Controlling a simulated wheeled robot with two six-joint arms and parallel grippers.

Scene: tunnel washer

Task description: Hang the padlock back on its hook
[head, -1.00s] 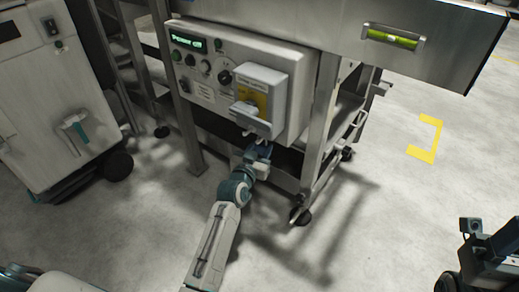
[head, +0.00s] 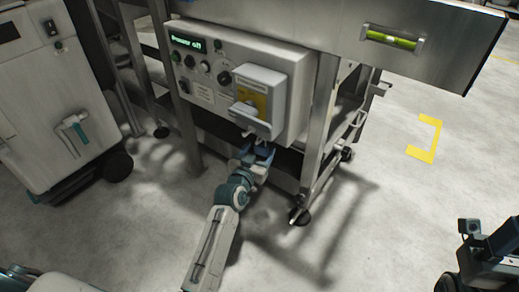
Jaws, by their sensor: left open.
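My left gripper (head: 258,154) is open just below the grey isolator box (head: 263,100) on the control panel. Its jaws point up at the box's underside. A small pale piece (head: 249,136) shows between the jaws and the box's lower edge. It is too small to tell whether it is the padlock, its hook or part of the box. I cannot make out the padlock or hook clearly anywhere.
The control panel (head: 205,92) has a lit "Power off" display (head: 188,43), buttons and knobs. A steel frame leg (head: 320,125) stands right of the gripper. A white cabinet (head: 58,90) on wheels is at left.

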